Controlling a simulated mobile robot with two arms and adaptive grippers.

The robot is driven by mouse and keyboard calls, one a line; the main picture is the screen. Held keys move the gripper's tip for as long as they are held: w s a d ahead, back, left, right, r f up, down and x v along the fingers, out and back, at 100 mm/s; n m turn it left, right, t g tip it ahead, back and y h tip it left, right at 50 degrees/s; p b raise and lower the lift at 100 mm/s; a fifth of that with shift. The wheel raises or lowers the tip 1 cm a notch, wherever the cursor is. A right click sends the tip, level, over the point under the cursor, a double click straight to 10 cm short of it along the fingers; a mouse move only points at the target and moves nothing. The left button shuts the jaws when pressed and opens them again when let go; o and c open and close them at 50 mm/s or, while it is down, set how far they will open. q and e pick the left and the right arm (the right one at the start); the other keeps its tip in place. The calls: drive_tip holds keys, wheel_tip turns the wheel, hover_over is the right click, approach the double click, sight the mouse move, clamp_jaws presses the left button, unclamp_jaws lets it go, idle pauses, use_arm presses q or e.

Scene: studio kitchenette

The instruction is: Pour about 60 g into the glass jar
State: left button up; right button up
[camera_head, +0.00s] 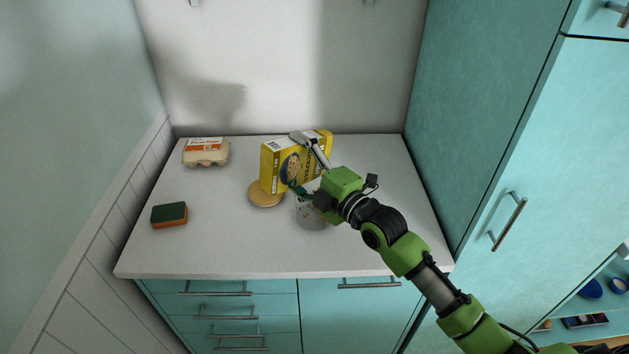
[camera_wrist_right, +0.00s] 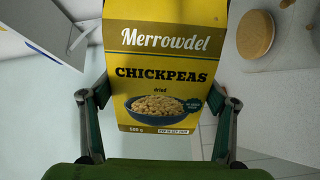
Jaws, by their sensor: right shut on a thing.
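My right gripper (camera_head: 298,163) is shut on a yellow box of dried chickpeas (camera_head: 283,166), one finger on each side. The box looks tilted over, above or just behind the glass jar (camera_head: 313,217). In the right wrist view the box (camera_wrist_right: 160,60) fills the middle between the fingers (camera_wrist_right: 158,100), its "Chickpeas" label facing the camera. The jar is partly hidden by my gripper; a few small specks show in it, but the fill level cannot be told. The box's opening is not clearly visible. My left gripper is not in view.
A round wooden disc (camera_head: 265,195) lies left of the jar. An egg carton (camera_head: 206,152) stands at the back left and a green and orange sponge (camera_head: 169,215) at the front left. A tall teal cabinet (camera_head: 490,130) bounds the right. The counter's left middle is clear.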

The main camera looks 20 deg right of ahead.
drive_tip(key=shift+d+r+m, duration=0.2)
drive_tip(key=shift+r+m, duration=0.05)
drive_tip(key=shift+m, duration=0.05)
idle(1.2)
drive_tip(key=a+f+n+b, duration=0.1)
drive_tip(key=f+n+b, duration=0.1)
drive_tip(key=shift+s+a+f+n, duration=0.3)
drive_tip(key=shift+s+a+n, duration=0.05)
drive_tip(key=shift+n, duration=0.05)
drive_tip(key=shift+a+r+n, duration=0.15)
drive_tip(key=shift+r+n, duration=0.35)
drive_tip(key=shift+a, duration=0.1)
drive_tip(key=shift+n, duration=0.3)
